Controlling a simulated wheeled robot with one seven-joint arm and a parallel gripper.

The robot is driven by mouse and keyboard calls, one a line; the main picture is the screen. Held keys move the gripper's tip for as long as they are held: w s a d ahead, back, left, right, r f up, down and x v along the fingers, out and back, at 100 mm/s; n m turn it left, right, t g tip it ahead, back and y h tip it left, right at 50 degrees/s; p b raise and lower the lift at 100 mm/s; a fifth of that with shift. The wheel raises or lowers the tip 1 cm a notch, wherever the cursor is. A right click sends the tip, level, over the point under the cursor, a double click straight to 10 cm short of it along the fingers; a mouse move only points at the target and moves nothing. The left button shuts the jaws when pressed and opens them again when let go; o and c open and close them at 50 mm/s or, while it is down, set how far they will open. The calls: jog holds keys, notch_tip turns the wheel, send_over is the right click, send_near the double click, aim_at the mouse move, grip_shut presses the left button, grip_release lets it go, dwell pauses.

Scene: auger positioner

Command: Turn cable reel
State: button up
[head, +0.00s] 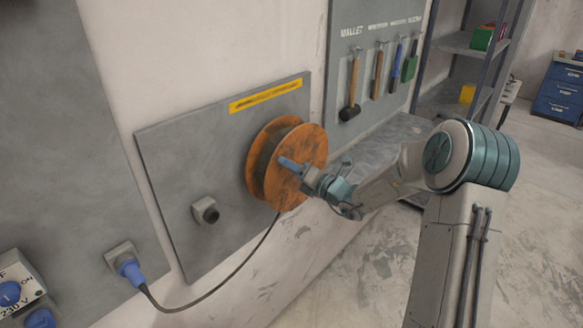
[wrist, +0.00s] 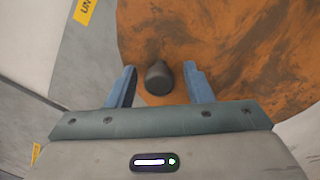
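The orange cable reel (head: 296,178) is mounted on a grey wall panel, its round face turned toward my arm. In the wrist view the reel's worn orange face (wrist: 240,50) fills the upper right. A dark round handle knob (wrist: 158,77) stands out from it near the reel's left edge. My gripper (wrist: 160,85) is open, its two blue fingers on either side of the knob with gaps between. In the head view my gripper (head: 290,165) is at the reel's face, and the knob is hidden there.
A black cable (head: 235,278) runs from the reel down to a blue plug (head: 130,270) in a wall socket. A dark round fitting (head: 206,210) juts from the panel left of the reel. A bench (head: 390,145) and hanging tools (head: 352,90) lie beyond. Floor at right is clear.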

jog(key=shift+d, duration=0.1)
jog(key=b+v, duration=0.4)
jog(key=v, duration=0.9)
jog(key=shift+s+d, duration=0.3)
jog(key=s+a+f+n+g+h, duration=0.1)
jog(key=s+a+n+g, duration=0.25)
jog(key=s+n, duration=0.3)
jog(key=s+a+f+n+g+h+b, duration=0.1)
jog(key=s+a+n+g+h, duration=0.1)
jog(key=s+n+g, duration=0.4)
jog(key=s+a+f+n+g+h, duration=0.1)
jog(key=s+a+n, duration=0.2)
jog(key=s+n, duration=0.3)
jog(key=s+d+n+t+h+b, duration=0.1)
jog(key=s+d+n+h, duration=0.8)
jog(key=n, duration=0.8)
jog(key=shift+d+r, duration=0.45)
jog(key=shift+d, duration=0.25)
jog(key=shift+s+d+r+n+t+h, duration=0.1)
jog(key=shift+s+d+n+t+h, duration=0.1)
jog(key=shift+n+t+h, duration=0.2)
jog(key=shift+c, duration=1.2)
